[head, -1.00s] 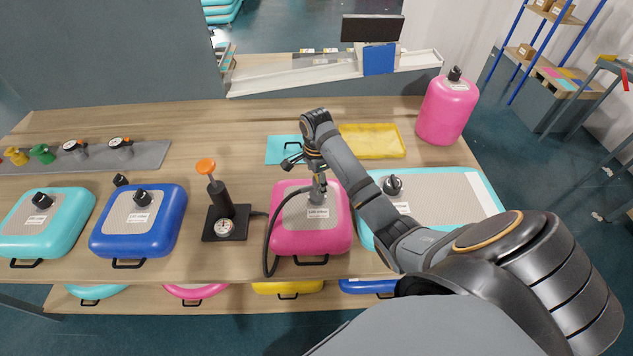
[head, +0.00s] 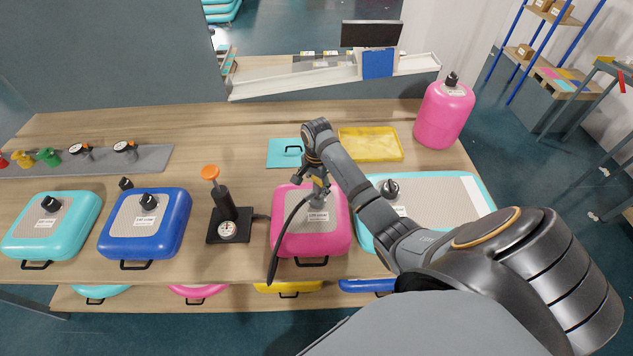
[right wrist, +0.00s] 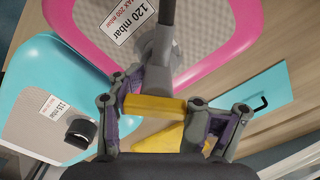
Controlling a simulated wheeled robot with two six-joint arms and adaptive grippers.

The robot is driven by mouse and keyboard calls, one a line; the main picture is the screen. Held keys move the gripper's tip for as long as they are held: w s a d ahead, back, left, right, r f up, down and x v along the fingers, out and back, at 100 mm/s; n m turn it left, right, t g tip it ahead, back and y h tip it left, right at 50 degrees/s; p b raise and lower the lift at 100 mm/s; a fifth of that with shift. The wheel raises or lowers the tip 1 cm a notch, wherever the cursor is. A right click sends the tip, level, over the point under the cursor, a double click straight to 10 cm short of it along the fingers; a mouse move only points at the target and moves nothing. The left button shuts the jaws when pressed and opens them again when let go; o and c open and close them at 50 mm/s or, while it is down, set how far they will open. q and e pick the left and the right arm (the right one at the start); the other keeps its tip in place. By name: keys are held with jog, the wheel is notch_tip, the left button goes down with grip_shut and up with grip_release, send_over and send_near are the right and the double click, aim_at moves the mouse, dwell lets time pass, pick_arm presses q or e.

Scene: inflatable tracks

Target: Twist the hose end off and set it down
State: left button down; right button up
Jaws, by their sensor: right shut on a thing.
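My right gripper (head: 321,184) is above the pink inflatable (head: 293,240). It is shut on the hose end (right wrist: 153,107), whose yellow bar spans between the fingers in the right wrist view. The dark hose (head: 287,235) runs from the hose end down and left over the pink inflatable to the table's front edge. A grey valve (head: 317,200) sits on the pink inflatable just below the gripper. I cannot tell whether the hose end still sits in the valve. The label (right wrist: 136,20) beside it reads 120 mbar. My left gripper is not in view.
A black pump (head: 226,208) with an orange handle stands left of the pink inflatable. Blue (head: 170,240) and turquoise (head: 30,241) inflatables lie farther left. A turquoise inflatable (head: 455,193) lies under my right arm. A yellow tray (head: 372,146) lies behind; bare table shows at back left.

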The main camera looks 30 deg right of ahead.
dwell(0.4)
jog(key=shift+r+n+p, duration=0.15)
jog(key=shift+n+p, duration=0.5)
jog(key=shift+n, duration=0.15)
jog(key=shift+f+n, duration=0.2)
jog(key=shift+n, duration=0.8)
jog(key=shift+d+n, duration=0.1)
jog(key=shift+n, duration=0.9)
jog(key=n, duration=0.4)
